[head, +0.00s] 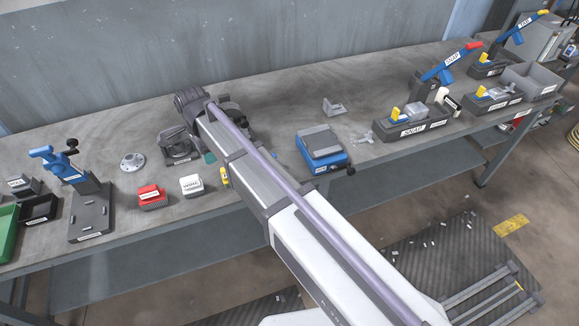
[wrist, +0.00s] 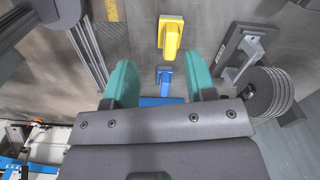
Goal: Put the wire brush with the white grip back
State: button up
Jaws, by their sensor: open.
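My gripper (wrist: 159,78) is open, with its two teal fingers apart and nothing held between them. In the head view my arm hides most of it; a bit of teal finger (head: 208,157) shows above the bench. A white block (head: 191,185) with a label that seems to read "WIRE" sits on the bench just left of my arm. A white upright piece (head: 441,95) stands at the right near the blue-levered fixtures. I cannot tell for certain which of these is the white-gripped wire brush. No white grip shows between the fingers in the wrist view.
A yellow piece (wrist: 171,36) and a blue piece (wrist: 165,76) lie ahead of the fingers; ribbed discs (wrist: 270,92) are at right. On the bench are a red block (head: 151,196), a blue-based device (head: 322,148) and a dark fixture (head: 178,146).

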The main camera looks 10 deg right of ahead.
jog(key=s+d+n, duration=0.4)
jog(key=s+d, duration=0.1)
jog(key=d, duration=0.5)
jog(key=s+d+n, duration=0.4)
jog(key=s+d, duration=0.1)
jog(key=d, duration=0.5)
jog(key=s+d+n, duration=0.4)
jog(key=s+d, duration=0.2)
jog(key=d, duration=0.4)
jog(key=shift+d+n, duration=0.15)
jog(key=shift+n, duration=0.25)
